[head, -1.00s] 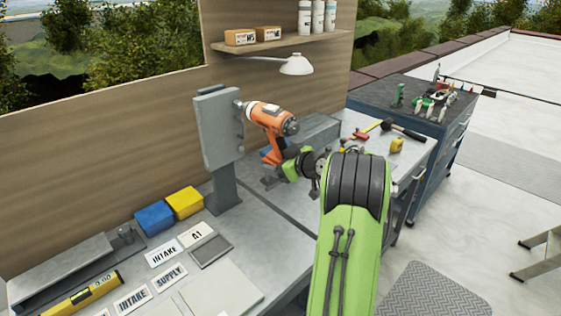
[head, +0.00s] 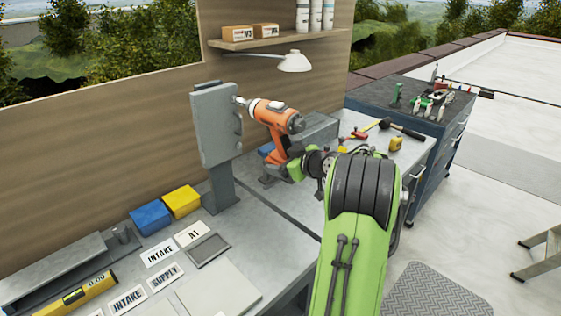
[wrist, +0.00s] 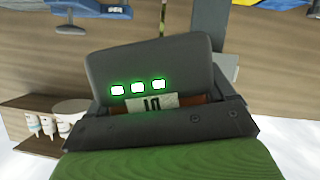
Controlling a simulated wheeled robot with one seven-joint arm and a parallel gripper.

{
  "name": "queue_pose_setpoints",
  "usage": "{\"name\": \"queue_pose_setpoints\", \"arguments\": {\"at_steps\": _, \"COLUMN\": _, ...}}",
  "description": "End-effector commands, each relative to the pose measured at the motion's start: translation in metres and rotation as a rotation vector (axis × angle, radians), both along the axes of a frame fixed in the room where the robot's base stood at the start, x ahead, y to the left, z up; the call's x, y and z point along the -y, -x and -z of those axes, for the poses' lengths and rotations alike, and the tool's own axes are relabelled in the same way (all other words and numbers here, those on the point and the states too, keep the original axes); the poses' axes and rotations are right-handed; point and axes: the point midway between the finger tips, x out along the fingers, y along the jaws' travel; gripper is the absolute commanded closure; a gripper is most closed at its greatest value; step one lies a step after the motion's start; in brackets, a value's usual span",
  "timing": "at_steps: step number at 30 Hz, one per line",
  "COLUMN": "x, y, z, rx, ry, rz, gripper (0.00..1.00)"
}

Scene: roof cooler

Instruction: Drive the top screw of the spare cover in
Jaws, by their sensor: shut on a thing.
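The spare cover (head: 213,127) is a grey plate standing upright on a grey post. An orange and grey power drill (head: 273,115) is level in front of it, its nose pointing left at the cover's upper right edge. The top screw is too small to make out, and I cannot tell if the bit touches it. My gripper (head: 288,168) is shut on the drill's lower handle. In the wrist view the drill's dark base (wrist: 150,72) shows three lit green-white lights, with my gripper's dark bar (wrist: 165,125) across it.
A blue box (head: 151,217) and a yellow box (head: 182,201) lie left of the post. Label plates (head: 160,252) lie in front. A lamp (head: 294,61) hangs behind. A hammer (head: 402,130) and a tape measure (head: 396,143) lie at the bench's right end.

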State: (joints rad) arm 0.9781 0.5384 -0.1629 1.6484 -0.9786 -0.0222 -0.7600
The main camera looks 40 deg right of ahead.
Motion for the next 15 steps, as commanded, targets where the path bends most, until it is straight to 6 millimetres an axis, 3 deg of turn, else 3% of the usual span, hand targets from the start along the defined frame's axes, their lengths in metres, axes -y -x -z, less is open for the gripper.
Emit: {"name": "queue_pose_setpoints", "arguments": {"at_steps": 15, "x": 0.001, "y": 0.025, "z": -0.002, "rx": 0.007, "ry": 0.005, "rz": 0.0, "gripper": 1.0}}
